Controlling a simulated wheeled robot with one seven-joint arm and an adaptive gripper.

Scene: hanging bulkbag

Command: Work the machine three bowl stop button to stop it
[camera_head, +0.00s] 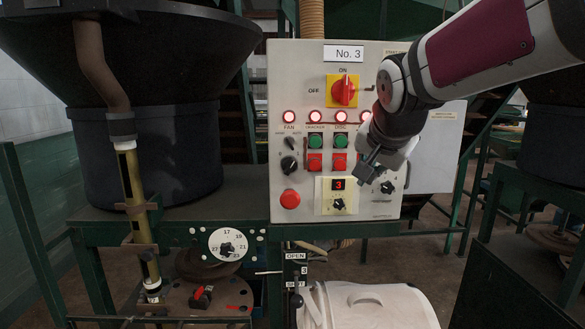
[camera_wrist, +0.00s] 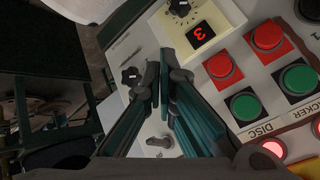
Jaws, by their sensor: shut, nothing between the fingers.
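The machine's control panel (camera_head: 300,90), marked "No. 3", faces me. Under the disc label are a green button (camera_head: 340,142) and a red button (camera_head: 339,161); the red one also shows in the wrist view (camera_wrist: 222,67). No bowl label or bowl stop button can be made out; the panel just right of the disc column is covered by my gripper. My gripper (camera_head: 366,172) is shut and empty, in front of the panel's right part. In the wrist view its fingers (camera_wrist: 160,75) point over the panel beside the disc buttons. Contact cannot be told.
Lit red lamps (camera_head: 313,117) run above the buttons, below a red-yellow main switch (camera_head: 342,90). A large red button (camera_head: 290,199) sits lower left, a "3" display with a dial (camera_head: 338,204) lower middle, a black knob (camera_head: 388,187) lower right. A white bag (camera_head: 370,305) is below.

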